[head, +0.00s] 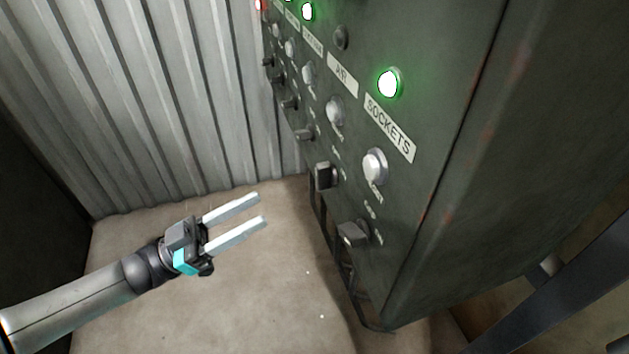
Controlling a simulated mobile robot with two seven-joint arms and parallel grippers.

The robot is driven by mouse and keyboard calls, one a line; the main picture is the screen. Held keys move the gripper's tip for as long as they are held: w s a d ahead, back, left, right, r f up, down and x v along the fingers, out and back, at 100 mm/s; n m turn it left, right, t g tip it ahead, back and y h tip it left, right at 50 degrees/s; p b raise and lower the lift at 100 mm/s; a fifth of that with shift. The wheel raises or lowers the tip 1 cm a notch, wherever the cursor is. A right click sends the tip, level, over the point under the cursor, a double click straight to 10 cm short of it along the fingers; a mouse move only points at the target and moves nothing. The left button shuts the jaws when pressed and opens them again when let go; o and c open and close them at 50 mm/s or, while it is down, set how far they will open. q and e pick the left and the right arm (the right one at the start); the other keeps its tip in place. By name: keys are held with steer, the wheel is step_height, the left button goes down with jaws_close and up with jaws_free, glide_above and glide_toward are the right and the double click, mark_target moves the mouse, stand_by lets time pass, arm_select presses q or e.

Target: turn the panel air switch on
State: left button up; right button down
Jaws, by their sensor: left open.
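The dark green control panel (440,140) fills the upper right of the head view, seen at a slant. Its AIR label (342,74) sits below a dark, unlit lamp (341,37). Under the label are a pale round button (335,110) and a dark switch knob (325,176), which I take as the air switch; its exact setting is hard to read. My left gripper (262,209) is open and empty, its two pale fingers pointing right toward the panel's lower edge. It is left of the air switch knob and apart from it. My right gripper is out of view.
The neighbouring SOCKETS column has a lit green lamp (388,83), a round button (375,166) and a switch knob (353,233) close by. More columns recede to the upper left. A corrugated wall (150,100) stands behind. The floor (250,310) below is clear.

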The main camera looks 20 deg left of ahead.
mark_target(316, 178)
arm_select(q)
steer(key=b+x, duration=0.2)
steer(key=x, duration=0.8)
steer(key=shift+d, duration=0.1)
steer(key=shift+x, duration=0.75)
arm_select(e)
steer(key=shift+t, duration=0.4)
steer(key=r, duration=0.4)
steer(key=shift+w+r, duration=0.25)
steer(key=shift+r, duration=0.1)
arm_select(q)
steer(key=shift+f, duration=0.1)
jaws_close()
